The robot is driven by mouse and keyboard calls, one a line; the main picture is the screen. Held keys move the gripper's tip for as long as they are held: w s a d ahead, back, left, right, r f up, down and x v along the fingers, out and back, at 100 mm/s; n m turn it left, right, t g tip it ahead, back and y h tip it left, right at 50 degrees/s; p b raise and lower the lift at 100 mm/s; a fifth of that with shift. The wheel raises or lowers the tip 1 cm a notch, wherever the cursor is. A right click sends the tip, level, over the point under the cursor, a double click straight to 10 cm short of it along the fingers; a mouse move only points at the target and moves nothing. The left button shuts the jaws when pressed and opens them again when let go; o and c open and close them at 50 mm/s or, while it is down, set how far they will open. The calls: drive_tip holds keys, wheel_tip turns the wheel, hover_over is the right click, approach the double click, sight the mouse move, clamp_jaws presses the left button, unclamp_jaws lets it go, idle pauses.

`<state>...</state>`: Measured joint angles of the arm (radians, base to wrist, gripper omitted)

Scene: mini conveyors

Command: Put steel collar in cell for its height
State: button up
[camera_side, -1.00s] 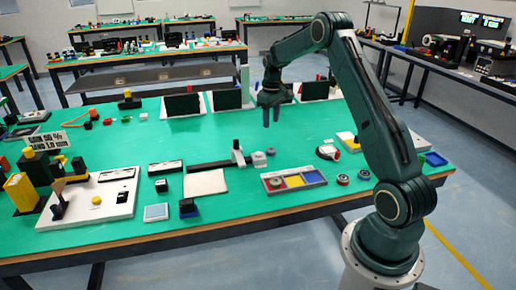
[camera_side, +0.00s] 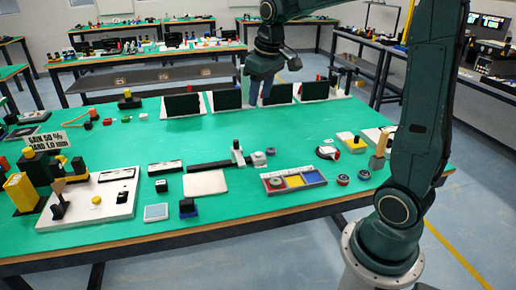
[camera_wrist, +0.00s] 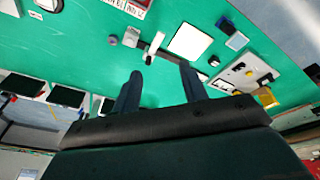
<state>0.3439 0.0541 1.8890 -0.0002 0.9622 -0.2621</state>
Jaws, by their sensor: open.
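A three-cell tray (camera_side: 311,185) with red, yellow and blue cells stands near the table's front edge. A grey ring (camera_side: 276,182) lies in the red cell. Two dark-rimmed rings, one nearer (camera_side: 343,179) and one farther (camera_side: 364,174), lie on the green table right of the tray. A grey cylindrical piece (camera_side: 259,158) stands behind the tray, by an upright post. I cannot tell which is the steel collar. My gripper (camera_side: 260,91) is high toward the table's back, away from these pieces. Its fingers are apart and empty in the wrist view (camera_wrist: 161,70).
Dark panels (camera_side: 228,98) on white bases line the back. A white mat (camera_side: 205,183) lies left of the tray. A red-handled device (camera_side: 328,153) sits behind the rings. A white board (camera_side: 118,204) with parts is at the left. The middle back is clear.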

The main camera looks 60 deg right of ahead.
drive_tip(key=s+a+t, duration=0.1)
drive_tip(key=s+a, duration=0.5)
drive_tip(key=s, duration=0.3)
drive_tip(key=s+a+n+t+y, duration=0.1)
drive_tip(key=s+a+t, duration=0.1)
drive_tip(key=s+a, duration=0.5)
drive_tip(key=s, duration=0.3)
drive_tip(key=shift+r, duration=0.25)
drive_tip(key=shift+o, duration=0.5)
drive_tip(key=shift+s+a+f, duration=0.2)
drive_tip(key=shift+s, duration=0.15)
drive_tip(key=shift+o, duration=1.4)
drive_tip(key=shift+w, duration=0.1)
